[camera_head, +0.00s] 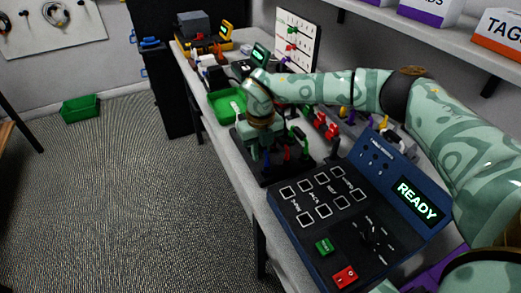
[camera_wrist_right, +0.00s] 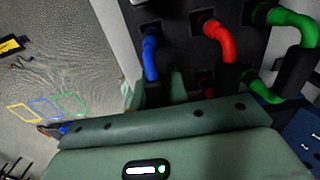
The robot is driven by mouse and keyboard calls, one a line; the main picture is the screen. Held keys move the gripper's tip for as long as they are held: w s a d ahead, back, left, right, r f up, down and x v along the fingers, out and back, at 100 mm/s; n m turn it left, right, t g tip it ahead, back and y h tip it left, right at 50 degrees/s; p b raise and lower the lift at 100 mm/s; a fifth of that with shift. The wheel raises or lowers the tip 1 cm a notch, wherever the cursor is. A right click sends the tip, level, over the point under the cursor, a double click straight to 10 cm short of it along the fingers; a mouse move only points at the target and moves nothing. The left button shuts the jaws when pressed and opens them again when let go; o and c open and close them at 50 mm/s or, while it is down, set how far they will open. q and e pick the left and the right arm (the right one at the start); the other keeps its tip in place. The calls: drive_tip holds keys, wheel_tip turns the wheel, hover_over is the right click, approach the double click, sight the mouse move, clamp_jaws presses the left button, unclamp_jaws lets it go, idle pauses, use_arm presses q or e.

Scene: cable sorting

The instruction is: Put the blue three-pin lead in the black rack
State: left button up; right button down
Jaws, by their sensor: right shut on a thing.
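The black rack (camera_head: 266,172) stands on the bench behind the blue console, with coloured leads in it. My right gripper (camera_head: 263,148) is low over the rack's left part, pointing down. In the wrist view the blue lead (camera_wrist_right: 151,52) has its bent blue end at the black rack plate (camera_wrist_right: 182,12), and its dark lower part runs between the fingers of my right gripper (camera_wrist_right: 157,90). The gripper is shut on it. A red lead (camera_wrist_right: 221,42) and green leads (camera_wrist_right: 293,19) sit beside it in the rack. The pins are hidden. My left gripper is not in view.
A dark blue console (camera_head: 400,165) showing READY stands at the near side of the rack. A green tray (camera_head: 222,107) lies behind it. Red connectors (camera_head: 326,126) and other parts crowd the right. A shelf with boxes (camera_head: 431,10) hangs above; the floor at left is open.

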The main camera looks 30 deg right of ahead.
drive_tip(key=shift+f, duration=0.1)
idle(0.3)
drive_tip(key=c, duration=0.7)
unclamp_jaws()
wheel_tip(320, 180, up, 8)
drive_tip(key=p, duration=0.6)
drive_tip(key=shift+p, duration=0.4)
